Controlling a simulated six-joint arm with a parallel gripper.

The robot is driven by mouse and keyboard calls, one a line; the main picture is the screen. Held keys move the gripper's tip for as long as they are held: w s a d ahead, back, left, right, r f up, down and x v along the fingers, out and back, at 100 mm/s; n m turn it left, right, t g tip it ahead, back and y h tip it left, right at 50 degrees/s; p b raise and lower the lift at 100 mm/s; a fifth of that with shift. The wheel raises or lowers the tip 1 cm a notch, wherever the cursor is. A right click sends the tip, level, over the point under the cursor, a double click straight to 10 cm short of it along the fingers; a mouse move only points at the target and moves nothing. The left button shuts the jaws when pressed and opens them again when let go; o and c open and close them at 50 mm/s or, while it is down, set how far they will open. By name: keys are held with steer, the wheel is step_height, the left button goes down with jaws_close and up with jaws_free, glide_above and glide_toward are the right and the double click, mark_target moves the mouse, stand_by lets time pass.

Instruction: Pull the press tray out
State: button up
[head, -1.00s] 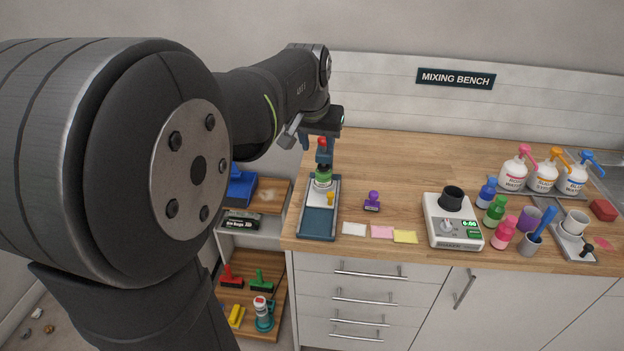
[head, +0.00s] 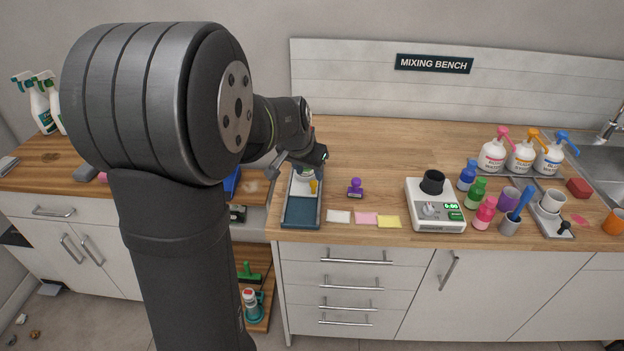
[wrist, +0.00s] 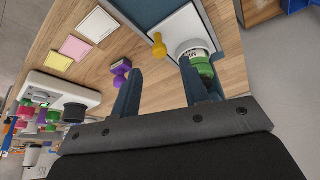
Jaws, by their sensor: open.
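The press tray (head: 301,213) lies on the left end of the wooden bench, its dark blue front part bare. A white plate (wrist: 180,28) sits in it, with a yellow knob (head: 314,186) standing at its right side. A white bottle with a green cap (wrist: 196,55) stands on the plate. In the wrist view my gripper (wrist: 162,72) is open, with the yellow knob (wrist: 158,46) ahead of the gap between its fingers. The right finger overlaps the bottle in that view; I cannot tell whether they touch. In the head view my wrist hides the tray's back and the fingertips.
A purple stamp (head: 355,188) stands close right of the tray. White, pink and yellow note pads (head: 363,218) lie along the front edge. A scale (head: 435,205), small coloured bottles (head: 478,192) and pump bottles (head: 524,155) stand farther right. The bench middle behind is clear.

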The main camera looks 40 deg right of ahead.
mark_target(313, 182)
steer(key=x, duration=0.5)
steer(key=shift+d, duration=0.1)
jaws_close()
